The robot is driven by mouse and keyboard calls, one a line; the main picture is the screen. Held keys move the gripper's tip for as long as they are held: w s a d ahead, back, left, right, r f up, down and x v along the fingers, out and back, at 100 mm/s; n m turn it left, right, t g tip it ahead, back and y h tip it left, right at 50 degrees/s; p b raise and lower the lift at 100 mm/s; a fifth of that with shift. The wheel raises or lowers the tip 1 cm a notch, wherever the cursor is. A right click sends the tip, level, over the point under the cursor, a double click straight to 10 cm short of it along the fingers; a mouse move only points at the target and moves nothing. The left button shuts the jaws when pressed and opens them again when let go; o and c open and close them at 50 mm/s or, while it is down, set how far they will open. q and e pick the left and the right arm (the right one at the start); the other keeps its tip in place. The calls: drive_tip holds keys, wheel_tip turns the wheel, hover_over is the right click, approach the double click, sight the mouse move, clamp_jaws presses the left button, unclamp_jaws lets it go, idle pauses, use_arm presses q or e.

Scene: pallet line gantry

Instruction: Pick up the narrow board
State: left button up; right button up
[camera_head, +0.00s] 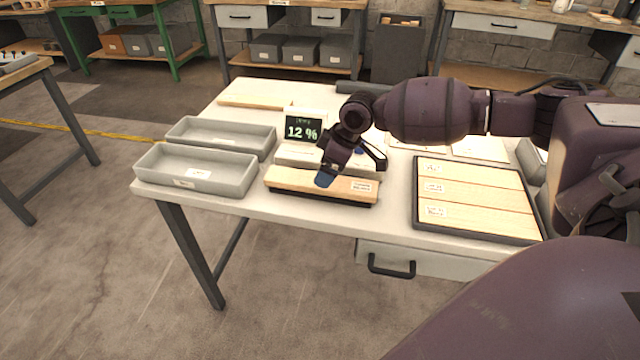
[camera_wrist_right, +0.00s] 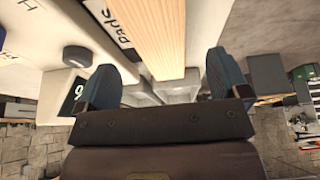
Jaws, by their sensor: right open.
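A pale, narrow wooden board (camera_head: 305,181) with a white label at its right end lies on a dark holder at the table's front edge, before the meter. My right gripper (camera_head: 352,168) is above its right end, fingers spread. Three labelled boards (camera_head: 472,190) lie side by side in a dark-rimmed tray (camera_head: 482,236) at the right. My left gripper is not in view.
A display (camera_head: 304,128) reading 12 % stands behind the board. Two empty grey bins (camera_head: 160,180) (camera_head: 180,124) are on the left. Another thin board (camera_head: 254,101) lies at the back left. A drawer handle (camera_head: 391,269) sticks out below the table's front.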

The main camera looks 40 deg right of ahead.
drive_tip(key=x, duration=0.2)
drive_tip(key=b+x, duration=0.1)
drive_tip(key=x, duration=0.1)
drive_tip(key=shift+s+d+f, duration=0.1)
drive_tip(key=shift+s+d, duration=0.05)
drive_tip(key=shift+d, duration=0.05)
drive_tip(key=shift+a+f, duration=0.1)
drive_tip(key=shift+f, duration=0.25)
drive_tip(key=shift+r, duration=0.1)
drive_tip(key=shift+c, duration=0.2)
drive_tip(key=c, duration=1.1)
